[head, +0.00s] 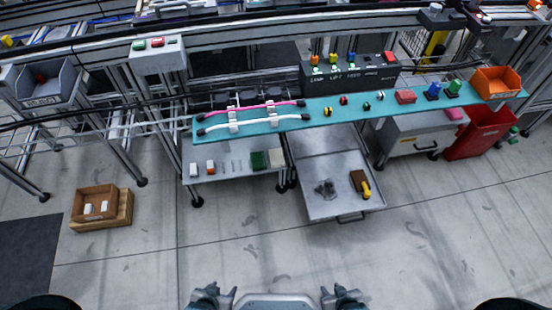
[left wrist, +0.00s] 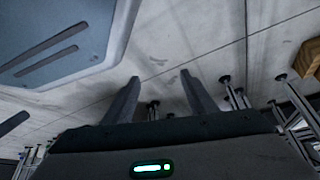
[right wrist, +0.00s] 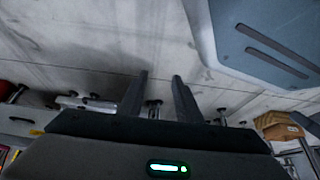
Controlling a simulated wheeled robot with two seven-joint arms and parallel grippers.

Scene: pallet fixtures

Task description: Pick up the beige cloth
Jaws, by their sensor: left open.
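A small pale beige item (head: 277,158), possibly the beige cloth, lies at the right end of the grey lower shelf (head: 222,174), beside a dark green block (head: 258,160). It is too small to tell whether it is folded cloth. My left gripper (head: 214,294) is open and empty, low at the front, well short of the shelf; its spread fingers show in the left wrist view (left wrist: 155,80). My right gripper (head: 341,294) is likewise low at the front, and its fingers stand apart with nothing between them in the right wrist view (right wrist: 160,77).
A teal bench top (head: 385,112) overhangs the shelf, with pink and white tubes on it. A grey tray (head: 330,208) right of the shelf holds a brown-and-yellow tool (head: 360,183). The floor before me is clear.

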